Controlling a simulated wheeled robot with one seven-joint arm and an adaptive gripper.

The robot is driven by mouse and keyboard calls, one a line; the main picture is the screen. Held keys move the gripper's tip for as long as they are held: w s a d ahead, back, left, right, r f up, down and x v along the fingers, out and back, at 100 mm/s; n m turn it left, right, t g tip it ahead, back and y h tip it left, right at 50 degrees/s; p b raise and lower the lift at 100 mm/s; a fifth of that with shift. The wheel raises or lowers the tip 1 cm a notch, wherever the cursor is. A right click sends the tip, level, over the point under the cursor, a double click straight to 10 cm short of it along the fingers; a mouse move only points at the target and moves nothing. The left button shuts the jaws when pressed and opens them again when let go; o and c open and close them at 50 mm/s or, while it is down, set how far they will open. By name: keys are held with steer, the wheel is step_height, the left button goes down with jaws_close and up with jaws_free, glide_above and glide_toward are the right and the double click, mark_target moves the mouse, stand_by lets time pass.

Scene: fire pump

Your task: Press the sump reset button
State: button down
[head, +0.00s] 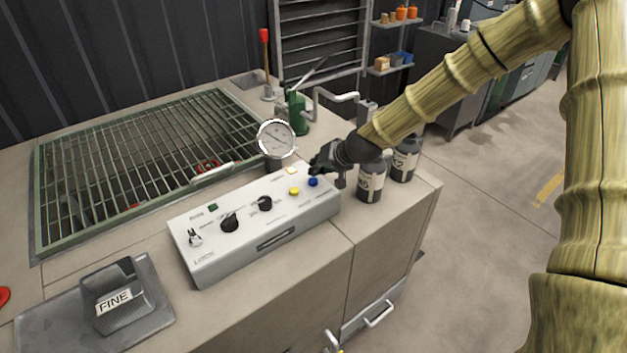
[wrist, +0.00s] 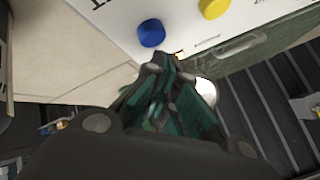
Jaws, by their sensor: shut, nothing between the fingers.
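A white control box (head: 255,222) sits on the bench. The labels are too small to read, so I cannot tell which button is the sump reset. My gripper (head: 318,165) is shut and empty, just behind the blue button in the head view. In the wrist view its fingertips (wrist: 165,60) lie close to the blue button (wrist: 151,33), with the yellow button (wrist: 213,8) beyond. I cannot tell whether they touch the box.
A green grating (head: 150,160) fills the bench's back left. A block marked FINE (head: 113,295) lies at the front left.

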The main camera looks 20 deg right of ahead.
mark_target(316, 178)
steer(key=shift+f, duration=0.2)
steer(key=shift+f, duration=0.25)
steer(key=shift+f+b, duration=0.5)
steer(key=shift+b, duration=0.1)
stand_by(0.9)
steer(key=shift+r, duration=0.15)
steer(key=shift+r+p, duration=0.65)
steer(key=shift+r, duration=0.15)
steer(key=shift+r+p, duration=1.65)
steer(key=shift+r, duration=0.9)
steer(key=shift+f, duration=0.15)
